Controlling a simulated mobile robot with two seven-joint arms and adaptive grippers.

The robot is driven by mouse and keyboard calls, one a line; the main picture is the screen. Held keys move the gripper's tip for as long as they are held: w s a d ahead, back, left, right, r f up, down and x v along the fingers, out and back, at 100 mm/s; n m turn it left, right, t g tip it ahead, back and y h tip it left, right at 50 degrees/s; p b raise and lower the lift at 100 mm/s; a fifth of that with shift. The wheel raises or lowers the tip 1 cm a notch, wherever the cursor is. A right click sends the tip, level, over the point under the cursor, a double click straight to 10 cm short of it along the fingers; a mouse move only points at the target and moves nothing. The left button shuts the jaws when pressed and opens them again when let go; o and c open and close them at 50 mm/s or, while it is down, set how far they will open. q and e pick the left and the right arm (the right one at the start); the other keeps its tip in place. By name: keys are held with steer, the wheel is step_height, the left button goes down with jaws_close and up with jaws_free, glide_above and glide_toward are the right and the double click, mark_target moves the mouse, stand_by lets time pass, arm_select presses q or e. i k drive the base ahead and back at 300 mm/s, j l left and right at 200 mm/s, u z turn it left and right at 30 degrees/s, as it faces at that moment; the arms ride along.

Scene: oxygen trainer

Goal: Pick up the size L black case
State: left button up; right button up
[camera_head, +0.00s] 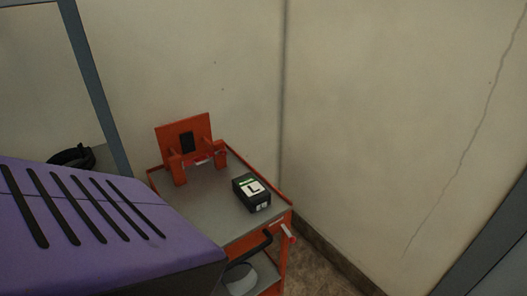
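A black case (252,193) with a white label marked with a large L and a green stripe sits on the grey top of an orange cart (212,211). It lies near the cart's right edge, with small white marks on its near end. Neither of my grippers shows in the head view, so nothing is seen touching the case.
An orange stand (184,137) with a dark panel rises at the cart's back. A purple slotted body (95,225) fills the lower left and hides part of the cart. A black coiled item (71,157) lies behind it. Walls close in behind and to the right.

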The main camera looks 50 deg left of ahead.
mark_target(253, 193)
steer(key=i+l+u, duration=0.1)
steer(key=i+u, duration=0.2)
steer(key=u, duration=0.15)
steer(key=i+l+u, duration=0.15)
steer(key=i+u, duration=0.15)
steer(key=u, duration=0.2)
steer(key=i+l+u, duration=0.25)
steer(key=u, duration=0.2)
steer(key=i+l+u, duration=0.15)
steer(key=l+u, duration=0.35)
steer(key=i+l+u, duration=0.15)
steer(key=l+u, duration=0.15)
steer(key=u, duration=0.15)
